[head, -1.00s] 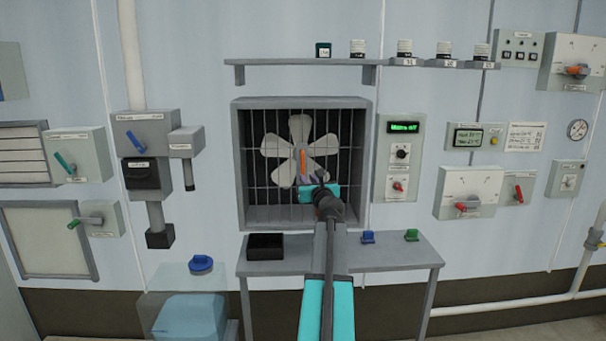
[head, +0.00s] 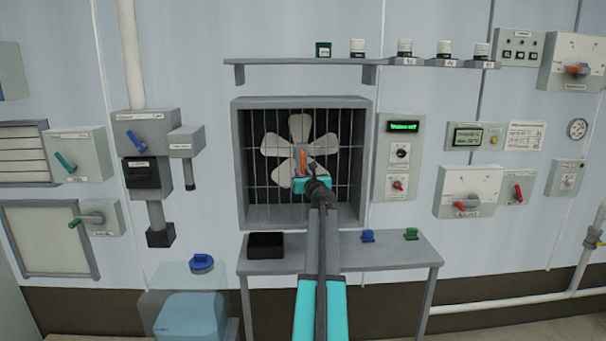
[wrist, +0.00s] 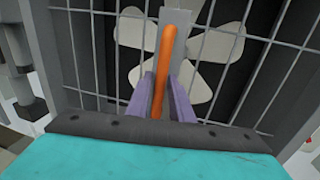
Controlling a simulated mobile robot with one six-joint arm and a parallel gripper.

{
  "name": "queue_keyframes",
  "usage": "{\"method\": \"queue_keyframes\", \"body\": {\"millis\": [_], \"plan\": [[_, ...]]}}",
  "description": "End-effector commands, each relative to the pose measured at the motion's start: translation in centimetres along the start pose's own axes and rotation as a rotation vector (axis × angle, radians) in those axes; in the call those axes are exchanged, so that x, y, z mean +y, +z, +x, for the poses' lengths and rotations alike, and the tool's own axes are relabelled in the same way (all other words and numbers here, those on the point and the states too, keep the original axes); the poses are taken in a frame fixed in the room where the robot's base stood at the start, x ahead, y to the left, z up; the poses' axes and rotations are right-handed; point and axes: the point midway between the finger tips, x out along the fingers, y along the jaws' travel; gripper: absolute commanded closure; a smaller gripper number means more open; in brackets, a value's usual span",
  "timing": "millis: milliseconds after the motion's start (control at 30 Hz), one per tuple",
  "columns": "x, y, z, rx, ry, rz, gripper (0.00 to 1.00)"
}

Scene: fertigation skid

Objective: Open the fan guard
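In the wrist view the handle (wrist: 164,50) runs up between the two purple fingers of my gripper (wrist: 161,88). The fingers stand on either side of it, with a small gap showing at the right. My gripper (head: 304,178) is at the handle's lower part in the head view, where my wrist hides the fingers.
A grey bench (head: 390,256) below the guard carries a black tray (head: 265,246) and blue (head: 367,236) and green (head: 411,234) pieces. A shelf (head: 305,62) with bottles hangs above. A control panel (head: 401,157) stands close at the right.

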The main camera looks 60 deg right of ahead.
Motion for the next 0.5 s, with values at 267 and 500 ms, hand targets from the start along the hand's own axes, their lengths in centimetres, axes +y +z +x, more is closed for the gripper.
{"method": "queue_keyframes", "body": {"millis": [267, 500], "plan": [[0.01, 0.00, 0.02, 0.000, 0.000, 0.000, 0.82], [-0.12, 0.01, -0.02, 0.000, -0.001, 0.000, 1.00]]}}
